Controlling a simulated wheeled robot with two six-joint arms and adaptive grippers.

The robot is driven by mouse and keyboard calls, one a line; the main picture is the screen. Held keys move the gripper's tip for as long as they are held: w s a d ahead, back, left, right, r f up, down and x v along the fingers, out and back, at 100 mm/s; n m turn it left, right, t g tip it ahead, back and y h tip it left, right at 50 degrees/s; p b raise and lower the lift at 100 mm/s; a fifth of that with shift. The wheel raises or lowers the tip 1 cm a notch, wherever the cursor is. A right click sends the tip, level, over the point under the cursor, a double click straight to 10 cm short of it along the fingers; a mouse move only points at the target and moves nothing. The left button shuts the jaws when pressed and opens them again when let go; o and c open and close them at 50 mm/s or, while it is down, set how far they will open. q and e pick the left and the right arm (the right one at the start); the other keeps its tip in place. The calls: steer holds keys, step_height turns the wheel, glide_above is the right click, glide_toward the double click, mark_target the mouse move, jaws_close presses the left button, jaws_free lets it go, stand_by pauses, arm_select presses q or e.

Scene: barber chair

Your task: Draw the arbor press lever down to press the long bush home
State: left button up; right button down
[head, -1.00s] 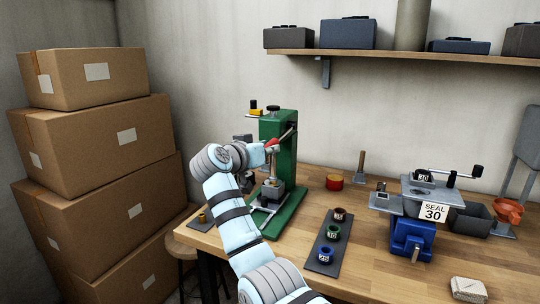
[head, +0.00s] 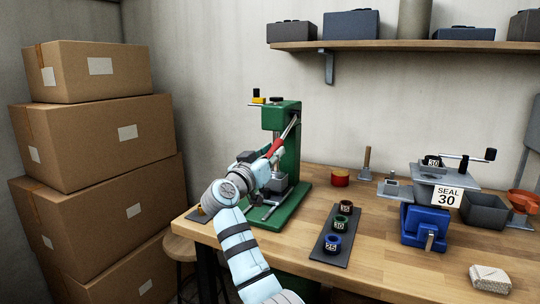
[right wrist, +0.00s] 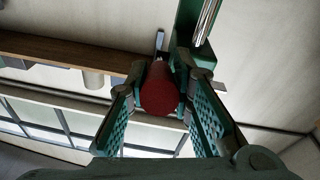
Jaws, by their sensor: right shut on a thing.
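The green arbor press (head: 290,150) stands on the left part of the bench, with its grey lever (head: 289,127) slanting down to the left from its upper right side. My right gripper (head: 268,156) is shut on the lever's red handle (head: 275,146). In the right wrist view the red handle (right wrist: 160,92) lies between the two finger pads. A grey block (head: 276,184) sits on the press base under the ram. My wrist partly covers the ram area, and I cannot make out the long bush there. My left gripper is not in view.
A dark strip (head: 325,257) holds several numbered rings right of the press. A red pot (head: 340,178) stands behind. A blue-based fixture (head: 426,226) with a "SEAL 30" sign is at right. Stacked cartons (head: 95,145) stand left of the bench. A shelf (head: 400,45) hangs above.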

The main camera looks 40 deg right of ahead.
steer(key=shift+f, duration=0.25)
steer(key=c, duration=1.6)
jaws_free()
steer(key=shift+o, duration=0.9)
steer(key=shift+w+d+f, duration=0.1)
steer(key=shift+w+d, duration=0.05)
steer(key=shift+d, duration=0.15)
steer(key=shift+a, duration=0.4)
steer(key=v, duration=1.1)
steer(key=shift+s, duration=0.2)
steer(key=shift+a, duration=0.1)
